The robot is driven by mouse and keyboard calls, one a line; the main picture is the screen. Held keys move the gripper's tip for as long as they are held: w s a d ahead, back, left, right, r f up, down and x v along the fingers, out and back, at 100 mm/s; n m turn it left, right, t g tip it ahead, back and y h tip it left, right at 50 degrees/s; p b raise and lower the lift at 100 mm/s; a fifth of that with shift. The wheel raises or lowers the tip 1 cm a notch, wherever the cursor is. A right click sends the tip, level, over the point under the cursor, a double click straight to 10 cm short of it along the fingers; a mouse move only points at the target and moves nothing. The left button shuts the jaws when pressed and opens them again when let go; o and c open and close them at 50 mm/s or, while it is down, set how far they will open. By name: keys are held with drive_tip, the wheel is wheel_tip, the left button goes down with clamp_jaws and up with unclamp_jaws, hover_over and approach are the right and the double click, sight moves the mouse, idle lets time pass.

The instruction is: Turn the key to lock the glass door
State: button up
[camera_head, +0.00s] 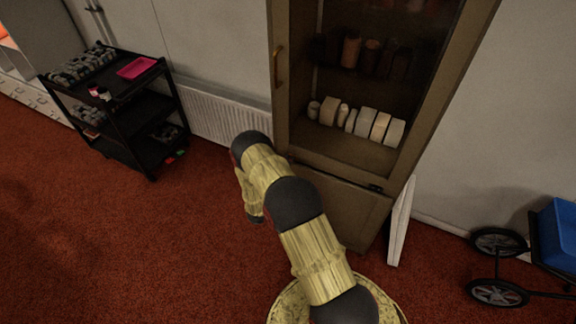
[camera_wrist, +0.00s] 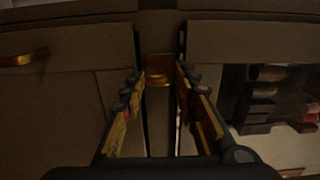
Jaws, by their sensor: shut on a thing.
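The cabinet (camera_head: 283,120) stands against the wall in the head view. Its upper glass door (camera_head: 362,100) looks closed, with a brass handle (camera_head: 278,68) on its left edge. In the wrist view the glass (camera_wrist: 285,115) is at the right. A small brass key (camera_wrist: 158,70) shows between the fingertips of my gripper (camera_wrist: 159,80), at the cabinet front. The fingers are closed in on it from both sides. The key's exact shape and angle are too dark to tell. In the head view my arm hides the gripper and the key.
Jars and pale containers (camera_head: 362,120) stand on shelves behind the glass. A lower cabinet door (camera_head: 340,205) has a brass handle (camera_wrist: 22,60) in the wrist view. A black cart (camera_head: 125,115) and a radiator (camera_head: 225,118) are at left. A wheeled trolley (camera_head: 497,292) is at right. Red carpet (camera_head: 110,230) is clear at left.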

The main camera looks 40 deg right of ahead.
drive_tip(key=shift+w, duration=0.1)
drive_tip(key=o, duration=1)
drive_tip(key=shift+o, duration=0.6)
drive_tip(key=shift+a, duration=0.1)
drive_tip(key=v, duration=1.2)
drive_tip(key=shift+f, duration=0.1)
